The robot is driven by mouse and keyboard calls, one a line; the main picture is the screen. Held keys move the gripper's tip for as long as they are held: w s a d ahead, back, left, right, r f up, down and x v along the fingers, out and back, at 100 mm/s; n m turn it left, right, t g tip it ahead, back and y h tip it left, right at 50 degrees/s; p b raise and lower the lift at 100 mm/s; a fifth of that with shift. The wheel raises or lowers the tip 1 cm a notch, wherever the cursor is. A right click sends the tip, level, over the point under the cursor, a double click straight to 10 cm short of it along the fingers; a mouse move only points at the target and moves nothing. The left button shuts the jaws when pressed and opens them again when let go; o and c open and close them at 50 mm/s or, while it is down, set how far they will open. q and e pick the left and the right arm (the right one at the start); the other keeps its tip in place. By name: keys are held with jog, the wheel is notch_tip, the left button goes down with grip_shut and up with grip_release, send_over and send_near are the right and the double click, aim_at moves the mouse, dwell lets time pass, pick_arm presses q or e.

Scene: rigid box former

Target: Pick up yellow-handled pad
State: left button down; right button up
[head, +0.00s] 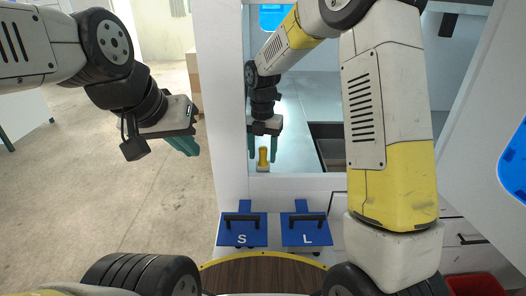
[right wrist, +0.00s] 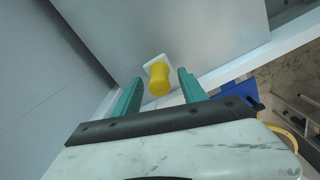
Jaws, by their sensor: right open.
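The yellow-handled pad (head: 263,159) stands on the grey surface inside the machine's opening in the head view. In the right wrist view its yellow handle (right wrist: 159,85) rises from a white square base and lies between and just beyond my right fingers. My right gripper (right wrist: 157,92) is open and empty, with its green fingers apart on either side of the handle; it also shows in the head view (head: 264,150). My left gripper (head: 183,144) hangs over the floor at the left, away from the pad; its fingers appear close together, but their gap is not clear.
Two blue plates with black handles, marked S (head: 242,239) and L (head: 306,239), sit on the front below the opening. The opening's white front ledge (head: 290,184) lies just before the pad. A dark recess (head: 331,150) is right of it. A red bin (head: 474,285) stands at lower right.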

jog(key=shift+f, duration=0.2)
grip_shut()
jog(key=shift+d+r, duration=0.1)
jog(key=shift+r, duration=0.05)
